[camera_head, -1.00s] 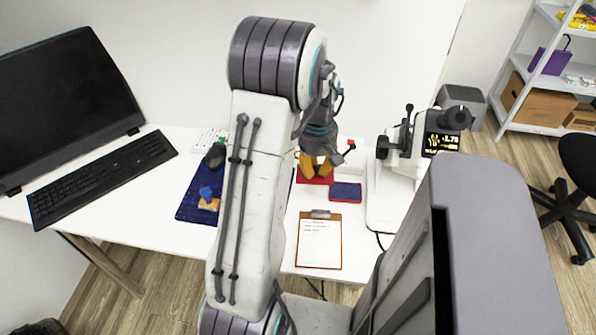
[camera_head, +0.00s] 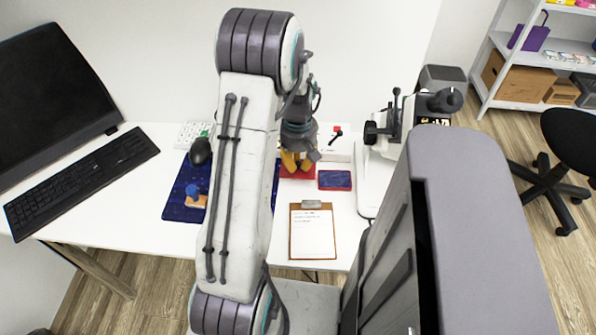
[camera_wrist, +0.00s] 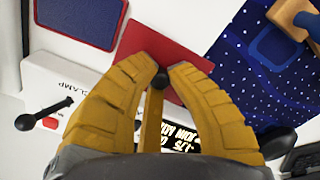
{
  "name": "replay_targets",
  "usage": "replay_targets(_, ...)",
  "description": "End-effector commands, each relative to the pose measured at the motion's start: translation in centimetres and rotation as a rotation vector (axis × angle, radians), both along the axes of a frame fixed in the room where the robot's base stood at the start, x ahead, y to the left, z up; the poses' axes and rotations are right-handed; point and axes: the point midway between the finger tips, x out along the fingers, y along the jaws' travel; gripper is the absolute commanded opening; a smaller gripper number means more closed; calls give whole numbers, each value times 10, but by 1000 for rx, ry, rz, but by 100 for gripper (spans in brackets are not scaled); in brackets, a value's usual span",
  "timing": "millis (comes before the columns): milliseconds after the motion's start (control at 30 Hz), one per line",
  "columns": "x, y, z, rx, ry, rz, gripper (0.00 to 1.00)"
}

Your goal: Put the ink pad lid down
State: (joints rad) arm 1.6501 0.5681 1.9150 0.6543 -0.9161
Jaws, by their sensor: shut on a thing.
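The ink pad lid is a flat red plate (camera_head: 298,174) with a small dark knob, on the white desk area between the blue mat and the ink pad. In the wrist view the lid (camera_wrist: 150,42) lies beyond my fingertips. My gripper (camera_head: 296,166) has yellow fingers closed on the dark knob (camera_wrist: 160,80). The fingers hide part of the lid. I cannot tell whether its underside touches the desk. The ink pad (camera_head: 334,180), blue with a red rim, lies just right of the lid in the head view; it also shows in the wrist view (camera_wrist: 80,18).
A starry blue mat (camera_head: 180,208) holds a wooden stamp with a blue handle (camera_head: 195,197). A clipboard (camera_head: 313,232) lies in front of the ink pad. A white device (camera_head: 370,190) stands to the right. A keyboard (camera_head: 80,185) and monitor (camera_head: 55,90) are at the left.

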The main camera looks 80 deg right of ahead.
Motion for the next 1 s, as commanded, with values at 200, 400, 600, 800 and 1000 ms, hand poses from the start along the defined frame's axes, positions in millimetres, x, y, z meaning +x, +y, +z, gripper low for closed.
replay_targets(200,0,1,-25,4,-1,0,0)
replay_targets(400,0,1,-36,1,0,0,0)
replay_targets(600,0,0,-36,0,0,0,0)
replay_targets(800,0,0,-40,1,0,0,0)
replay_targets(1000,0,0,-38,1,-1,0,33)
